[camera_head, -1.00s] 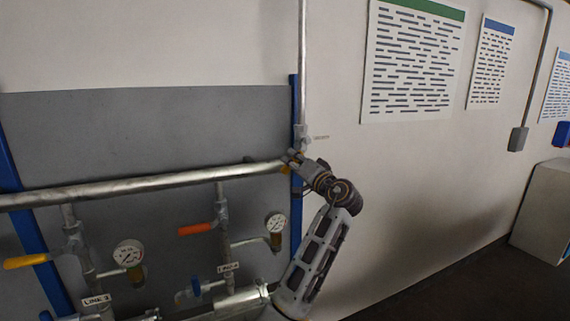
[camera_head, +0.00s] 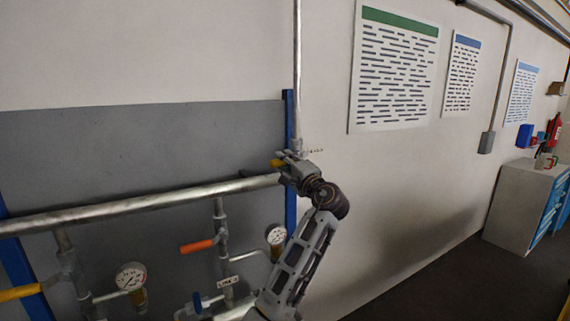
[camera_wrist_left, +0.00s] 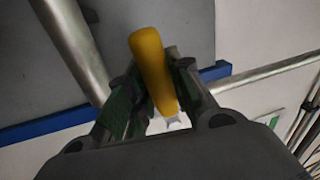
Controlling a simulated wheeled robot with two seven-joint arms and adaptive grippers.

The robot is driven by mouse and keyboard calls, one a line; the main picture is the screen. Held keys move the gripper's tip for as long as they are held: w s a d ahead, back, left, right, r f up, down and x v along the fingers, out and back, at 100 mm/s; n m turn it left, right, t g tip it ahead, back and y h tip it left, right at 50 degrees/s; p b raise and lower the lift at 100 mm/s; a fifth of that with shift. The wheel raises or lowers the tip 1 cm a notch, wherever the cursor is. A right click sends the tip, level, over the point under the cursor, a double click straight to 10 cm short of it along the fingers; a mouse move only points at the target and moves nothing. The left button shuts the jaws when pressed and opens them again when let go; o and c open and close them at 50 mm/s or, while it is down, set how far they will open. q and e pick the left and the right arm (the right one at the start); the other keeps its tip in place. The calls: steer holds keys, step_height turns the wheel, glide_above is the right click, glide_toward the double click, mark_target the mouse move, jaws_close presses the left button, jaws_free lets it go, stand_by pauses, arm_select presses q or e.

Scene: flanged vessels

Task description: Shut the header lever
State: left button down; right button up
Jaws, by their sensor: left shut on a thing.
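The yellow header lever (camera_head: 277,164) is at the right end of the large horizontal pipe, by the foot of a thin vertical pipe. In the head view its yellow end points left, and the rest is hidden by my left gripper (camera_head: 287,163). In the left wrist view the yellow lever (camera_wrist_left: 149,50) lies between the two fingers of my left gripper (camera_wrist_left: 155,78), which is shut on it; its rounded end sticks out past them. The valve body is mostly hidden by the gripper. My right gripper is in neither view.
The header pipe (camera_head: 140,204) runs left across a grey panel. Below are an orange lever (camera_head: 197,246), another yellow lever (camera_head: 20,293), and gauges (camera_head: 131,277) (camera_head: 277,235). A blue post (camera_head: 291,205) stands behind my arm.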

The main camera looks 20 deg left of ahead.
arm_select(q)
steer(key=shift+r+m, duration=0.3)
steer(key=shift+m, duration=0.2)
steer(key=c, duration=1.3)
jaws_free()
steer(key=shift+o, duration=0.2)
steer(key=v, duration=1.2)
